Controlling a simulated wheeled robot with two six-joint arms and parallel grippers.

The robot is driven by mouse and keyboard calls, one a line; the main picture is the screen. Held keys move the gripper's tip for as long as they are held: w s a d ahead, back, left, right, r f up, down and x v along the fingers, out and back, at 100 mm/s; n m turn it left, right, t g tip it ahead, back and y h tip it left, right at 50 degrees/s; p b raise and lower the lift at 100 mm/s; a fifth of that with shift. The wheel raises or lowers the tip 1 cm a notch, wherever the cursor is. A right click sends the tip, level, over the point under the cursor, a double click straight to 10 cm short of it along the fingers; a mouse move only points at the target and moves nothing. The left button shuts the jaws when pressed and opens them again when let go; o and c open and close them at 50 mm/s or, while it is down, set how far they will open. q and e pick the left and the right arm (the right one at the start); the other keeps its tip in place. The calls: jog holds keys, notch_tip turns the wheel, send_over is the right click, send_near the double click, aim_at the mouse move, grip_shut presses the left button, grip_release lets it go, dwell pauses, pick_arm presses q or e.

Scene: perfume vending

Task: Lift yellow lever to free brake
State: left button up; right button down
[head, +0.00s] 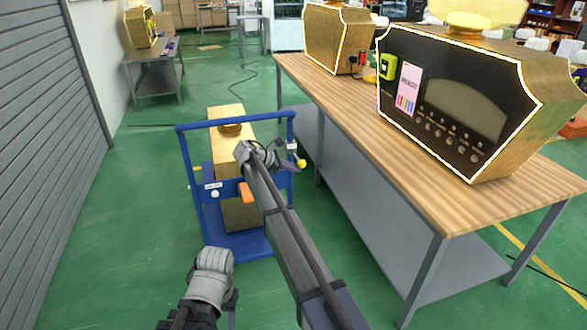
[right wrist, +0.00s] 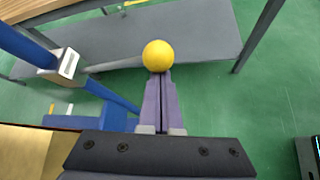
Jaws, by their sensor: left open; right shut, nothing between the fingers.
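The yellow ball knob (head: 301,163) of the lever is at the right side of a blue trolley (head: 181,160). My right gripper (head: 288,161) is beside the knob, and its fingers are shut with nothing between them. In the right wrist view, the yellow knob (right wrist: 158,54) shows just beyond the tips of the shut fingers (right wrist: 158,88). I cannot tell whether they touch.
The trolley carries a tall gold box (head: 228,116). A wooden-topped table (head: 400,150) to the right holds a large black-and-gold vending machine (head: 450,105) and another behind it. A grey shutter (head: 45,150) stands at left. Green floor is open between shutter and trolley.

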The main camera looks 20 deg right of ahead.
jog(key=shift+w+r+p, duration=0.15)
jog(key=shift+r+p, duration=0.85)
jog(key=shift+r, duration=0.35)
notch_tip(320, 180, down, 4)
jog(key=a+b, duration=0.1)
jog(key=b, duration=0.3)
jog(key=w+p+v, duration=0.2)
jog(key=p+v, duration=0.4)
jog(key=v, duration=0.4)
jog(key=shift+a+r, duration=0.15)
jog(key=shift+a, duration=0.1)
jog(key=shift+w, duration=0.15)
